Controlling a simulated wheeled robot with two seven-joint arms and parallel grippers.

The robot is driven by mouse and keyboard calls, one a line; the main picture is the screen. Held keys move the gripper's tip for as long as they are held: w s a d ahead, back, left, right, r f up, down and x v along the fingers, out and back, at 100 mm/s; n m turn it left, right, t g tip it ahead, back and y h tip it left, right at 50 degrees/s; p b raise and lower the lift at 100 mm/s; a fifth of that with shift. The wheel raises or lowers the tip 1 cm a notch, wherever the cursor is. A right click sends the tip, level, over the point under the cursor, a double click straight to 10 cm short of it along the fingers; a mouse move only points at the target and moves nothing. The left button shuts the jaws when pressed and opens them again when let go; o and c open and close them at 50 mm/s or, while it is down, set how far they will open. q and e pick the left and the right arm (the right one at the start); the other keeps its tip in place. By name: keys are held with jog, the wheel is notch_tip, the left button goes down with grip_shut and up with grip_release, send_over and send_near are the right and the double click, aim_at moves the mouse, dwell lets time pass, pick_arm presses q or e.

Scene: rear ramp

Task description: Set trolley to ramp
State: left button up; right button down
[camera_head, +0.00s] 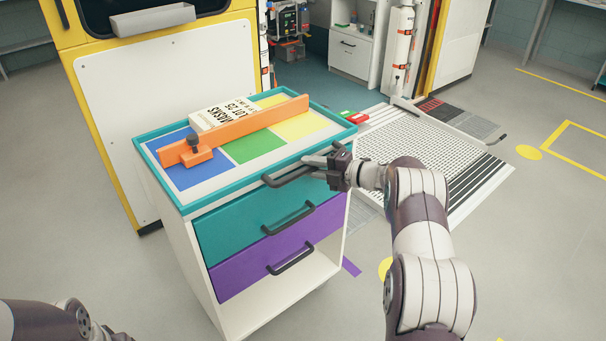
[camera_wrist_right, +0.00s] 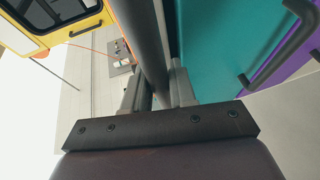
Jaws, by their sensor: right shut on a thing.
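The trolley (camera_head: 215,200) stands at the centre left of the head view, with a teal-rimmed top, a teal drawer, a purple drawer and an open lower shelf. My right gripper (camera_head: 322,168) is at the dark handle (camera_head: 285,179) on the trolley's top edge and is shut on it. In the right wrist view the dark handle bar (camera_wrist_right: 145,45) runs between the fingers (camera_wrist_right: 158,92). The ramp (camera_head: 430,150) lies on the floor to the right of and behind the trolley. My left arm shows only in part at the bottom left; its gripper is out of view.
A white box with printed text (camera_head: 222,113) and an orange bar (camera_head: 240,130) lie on the trolley top. A yellow-framed white panel (camera_head: 125,120) stands close at the trolley's left. Yellow floor markings (camera_head: 529,152) lie right of the ramp, where the floor is clear.

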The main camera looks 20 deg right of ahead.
jog(key=shift+d+f, duration=0.1)
jog(key=shift+d, duration=0.2)
jog(key=shift+w+r, duration=0.1)
jog(key=shift+r, duration=0.1)
jog(key=c, duration=1)
grip_release()
jog(key=shift+c, duration=0.2)
jog(key=shift+d+f, duration=0.15)
jog(key=v, duration=1.2)
jog(key=shift+s+d+p, duration=0.2)
jog(key=shift+s+p, duration=0.05)
jog(key=shift+p, duration=0.15)
